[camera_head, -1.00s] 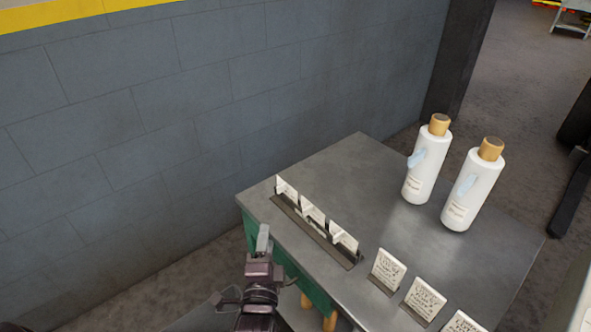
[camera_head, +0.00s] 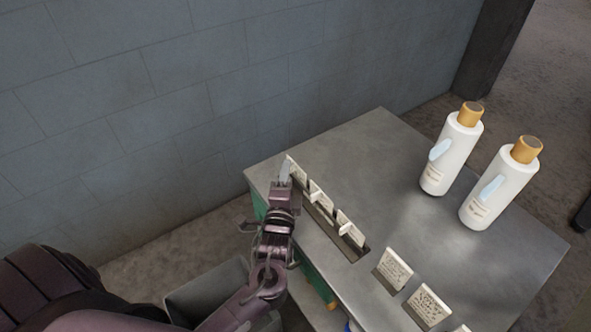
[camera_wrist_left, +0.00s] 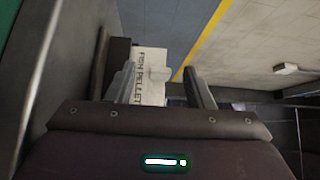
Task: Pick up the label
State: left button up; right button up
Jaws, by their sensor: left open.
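Several white labels with dark print stand on the grey table. Three of them are in a dark holder (camera_head: 322,226) along its left side. The farthest label (camera_head: 297,167) has my left gripper (camera_head: 285,172) right beside it, partly hiding it. In the left wrist view a label (camera_wrist_left: 151,73) printed "FISH PELLET" shows upright ahead, between the two open fingers of my left gripper (camera_wrist_left: 163,85), nearer the left finger. I cannot tell whether a finger touches it. The middle label (camera_head: 321,195) and the near label (camera_head: 350,229) stand apart from the gripper. My right gripper is out of view.
Two white bottles with tan caps, the left one (camera_head: 452,150) and the right one (camera_head: 502,185), stand at the table's right side. More labels (camera_head: 393,268) stand near the front. The table top (camera_head: 375,160) between is clear. A grey wall (camera_head: 180,90) rises behind.

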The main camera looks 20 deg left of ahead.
pick_arm(q)
jog(key=shift+w+a, duration=0.15)
jog(key=shift+w, duration=0.25)
grip_shut()
